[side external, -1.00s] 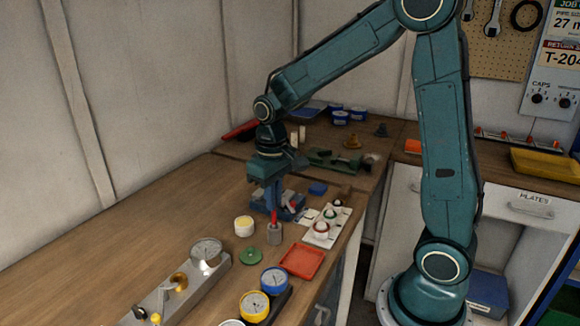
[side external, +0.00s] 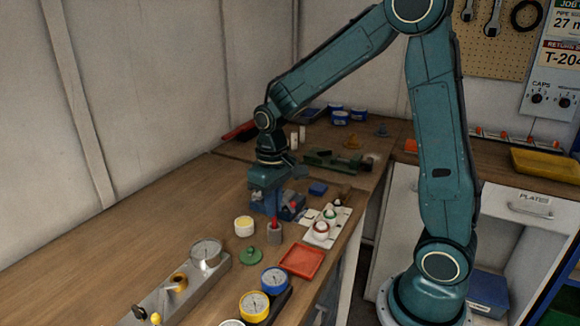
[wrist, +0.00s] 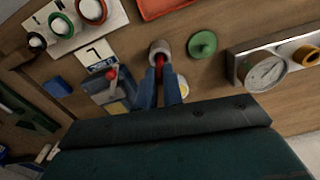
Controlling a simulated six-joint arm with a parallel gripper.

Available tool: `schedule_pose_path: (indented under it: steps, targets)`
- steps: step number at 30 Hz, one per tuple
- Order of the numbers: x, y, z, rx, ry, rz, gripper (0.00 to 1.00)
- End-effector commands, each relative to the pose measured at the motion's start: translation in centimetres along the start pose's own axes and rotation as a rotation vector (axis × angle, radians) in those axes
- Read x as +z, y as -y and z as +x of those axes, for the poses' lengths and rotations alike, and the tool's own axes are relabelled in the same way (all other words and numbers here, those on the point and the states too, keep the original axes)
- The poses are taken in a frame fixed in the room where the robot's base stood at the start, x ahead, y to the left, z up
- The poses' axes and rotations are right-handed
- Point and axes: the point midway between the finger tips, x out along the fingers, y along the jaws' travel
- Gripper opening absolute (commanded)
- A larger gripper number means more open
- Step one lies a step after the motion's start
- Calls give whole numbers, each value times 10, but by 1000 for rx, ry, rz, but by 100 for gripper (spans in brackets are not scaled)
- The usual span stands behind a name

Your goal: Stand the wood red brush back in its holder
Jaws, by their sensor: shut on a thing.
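The red brush (side external: 274,222) stands about upright at a grey cylindrical holder (side external: 275,236), its lower part hidden. My gripper (side external: 270,211) points down just above the holder and is shut on the brush's upper part. In the wrist view the red brush (wrist: 159,63) shows between my two blue fingers (wrist: 159,76), in line with the round opening of the holder (wrist: 159,47). I cannot tell how deep the brush sits in it.
A green disc with a knob (side external: 249,254), a white-and-yellow jar (side external: 244,226) and a red tray (side external: 302,261) lie close by. A blue fixture with a red knob (wrist: 112,75) stands beside the fingers. A gauge plate (side external: 204,268) lies in front. Bare wood is at the left.

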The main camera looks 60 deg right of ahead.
Motion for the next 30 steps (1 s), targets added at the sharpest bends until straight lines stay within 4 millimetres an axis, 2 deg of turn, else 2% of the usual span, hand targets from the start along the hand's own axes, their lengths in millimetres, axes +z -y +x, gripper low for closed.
schedule_pose_path:
  steps: [6,7,9,11,23,30]
  targets:
    - [0,0,4,0,0,0,0]
    - [0,0,4,0,-1,0,12]
    - [0,0,4,0,-1,0,26]
    - [0,0,4,0,-1,0,34]
    - [0,0,1,0,-1,0,34]
    - [-1,0,-18,0,-5,0,34]
